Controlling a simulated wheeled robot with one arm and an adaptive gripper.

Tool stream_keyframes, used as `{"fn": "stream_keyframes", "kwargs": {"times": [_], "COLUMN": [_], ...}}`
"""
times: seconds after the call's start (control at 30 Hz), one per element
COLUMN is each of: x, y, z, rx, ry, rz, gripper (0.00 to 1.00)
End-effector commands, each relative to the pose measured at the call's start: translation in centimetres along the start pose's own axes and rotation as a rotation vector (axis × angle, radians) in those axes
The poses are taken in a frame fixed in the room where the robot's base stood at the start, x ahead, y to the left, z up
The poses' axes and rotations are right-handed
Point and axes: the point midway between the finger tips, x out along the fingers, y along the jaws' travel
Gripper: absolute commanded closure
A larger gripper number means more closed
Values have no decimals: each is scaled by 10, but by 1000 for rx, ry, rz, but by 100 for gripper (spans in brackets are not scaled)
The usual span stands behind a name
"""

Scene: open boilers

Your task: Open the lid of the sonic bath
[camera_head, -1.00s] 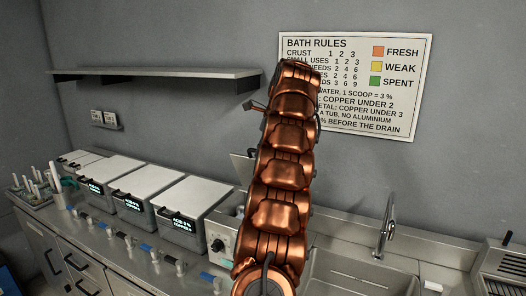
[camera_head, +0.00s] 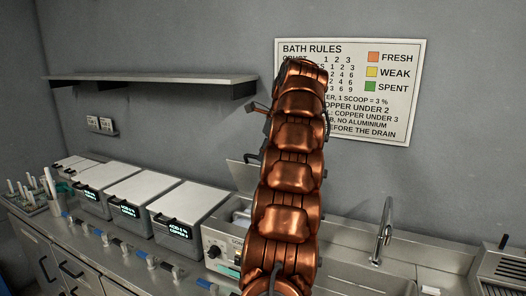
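The sonic bath (camera_head: 222,250) is a grey box on the bench with a front panel, a dark knob and a teal patch. It is partly hidden behind my copper arm. A grey lid panel (camera_head: 243,174) stands raised and tilted at the back of the bath, with a dark handle near its top edge. The bath's top looks open, and something pale shows inside. The right part of the bath and lid is hidden by my arm.
Several lidded tubs with displays, the nearest tub (camera_head: 187,212) among them, stand left of the bath. Small items line the bench front. A sink tap (camera_head: 384,230) is at right. A shelf (camera_head: 150,79) and a rules sign (camera_head: 385,107) are on the wall.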

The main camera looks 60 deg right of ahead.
Motion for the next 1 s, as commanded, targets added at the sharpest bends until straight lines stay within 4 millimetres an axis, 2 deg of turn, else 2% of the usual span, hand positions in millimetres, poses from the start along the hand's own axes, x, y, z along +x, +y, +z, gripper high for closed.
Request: {"fn": "stream_keyframes", "kwargs": {"times": [0.7,1.0], "x": [-35,-40], "y": [32,39], "z": [-67,-82], "rx": [0,-1], "ry": [0,2], "rz": [1,3], "gripper": [61,61]}}
